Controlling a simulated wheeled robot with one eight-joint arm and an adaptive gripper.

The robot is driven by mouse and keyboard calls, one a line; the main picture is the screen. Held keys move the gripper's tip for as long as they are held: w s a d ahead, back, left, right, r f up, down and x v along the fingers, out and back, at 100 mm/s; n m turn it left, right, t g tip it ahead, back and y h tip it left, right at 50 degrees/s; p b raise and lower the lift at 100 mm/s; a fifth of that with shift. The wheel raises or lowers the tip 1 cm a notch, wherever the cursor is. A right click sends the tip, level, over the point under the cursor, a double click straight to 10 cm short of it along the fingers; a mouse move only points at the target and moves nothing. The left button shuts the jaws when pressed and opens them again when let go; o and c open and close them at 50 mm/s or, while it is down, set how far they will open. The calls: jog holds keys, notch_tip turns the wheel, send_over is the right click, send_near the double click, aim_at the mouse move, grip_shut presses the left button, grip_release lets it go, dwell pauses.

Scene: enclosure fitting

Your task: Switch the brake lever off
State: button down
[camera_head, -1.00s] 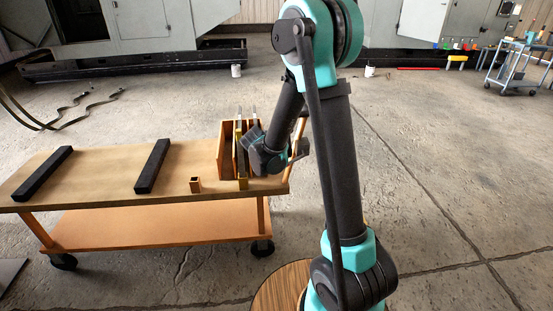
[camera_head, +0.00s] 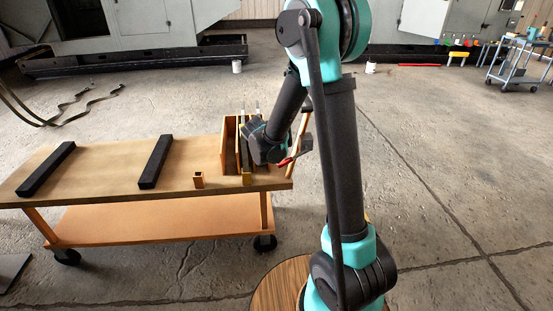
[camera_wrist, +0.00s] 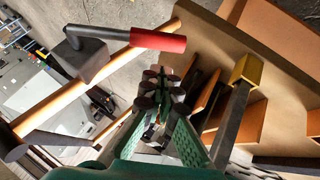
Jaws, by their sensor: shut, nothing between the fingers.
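The brake lever shows in the wrist view as a dark bent bar with a red grip (camera_wrist: 158,41), at the upper middle. Its dark block (camera_wrist: 88,62) sits on the orange handle bar of the cart. In the head view the red grip (camera_head: 288,161) shows at the cart's right end, just right of my wrist. My gripper (camera_wrist: 165,82) is shut and empty. In the wrist view its fingertips appear below the red grip, with a visible gap in the picture; the true distance is hard to judge. My wrist hides the fingers in the head view.
The cart's wooden top (camera_head: 110,180) carries two black bars (camera_head: 155,162), a small orange block (camera_head: 198,180) and upright orange panels (camera_head: 228,145) close beside my wrist. A yellow-ended bar (camera_wrist: 247,70) is near my fingers.

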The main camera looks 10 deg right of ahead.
jog(key=w+a+v, duration=0.1)
jog(key=v, duration=1)
jog(key=shift+r, duration=0.15)
jog(key=shift+w, duration=0.1)
jog(key=s+d+f+g+y, duration=0.1)
jog(key=s+d+f, duration=0.2)
jog(key=s, duration=0.5)
jog(key=s+d+f+m+g+y, duration=0.1)
jog(key=s+d, duration=0.3)
jog(key=s, duration=0.5)
jog(key=s+d+f+y, duration=0.2)
jog(key=s+d+f, duration=0.2)
jog(key=s, duration=0.5)
jog(key=shift+d+f+g, duration=0.35)
jog(key=shift+g, duration=0.05)
